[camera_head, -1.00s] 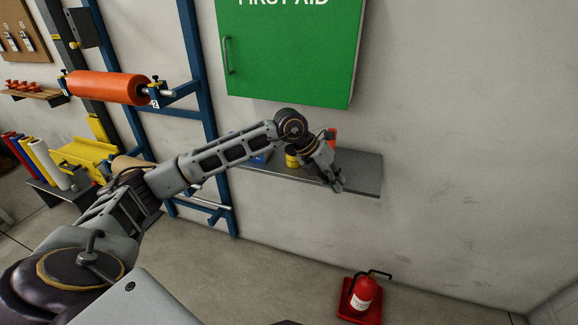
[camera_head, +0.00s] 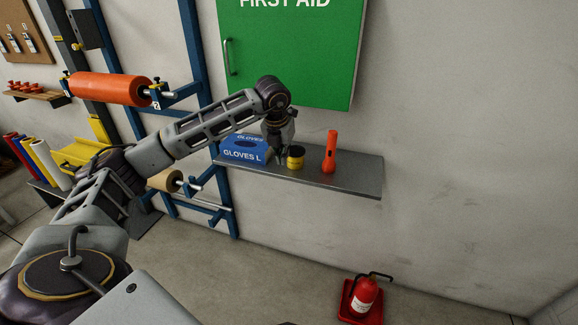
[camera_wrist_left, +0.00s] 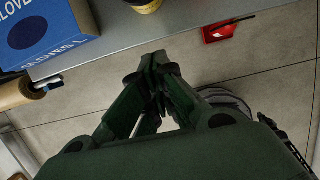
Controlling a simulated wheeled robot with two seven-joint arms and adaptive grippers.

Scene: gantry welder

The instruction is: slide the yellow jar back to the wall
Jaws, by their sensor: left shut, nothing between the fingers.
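The yellow jar (camera_head: 295,161) with a black lid stands upright on the grey wall shelf (camera_head: 345,183), and it is cut off at the top edge of the left wrist view (camera_wrist_left: 146,6). My left gripper (camera_head: 281,157) points down just left of the jar in the head view, and seems close to it. In the left wrist view the fingertips (camera_wrist_left: 153,68) are together and empty, on the floor side of the shelf's front edge. A gap shows between them and the jar. My right gripper is in neither view.
A blue glove box (camera_head: 244,150) stands left of the jar, and an orange flashlight (camera_head: 330,152) stands upright to its right. The green first aid cabinet (camera_head: 290,55) hangs above. The shelf's right end is clear. A red extinguisher (camera_head: 364,296) stands on the floor.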

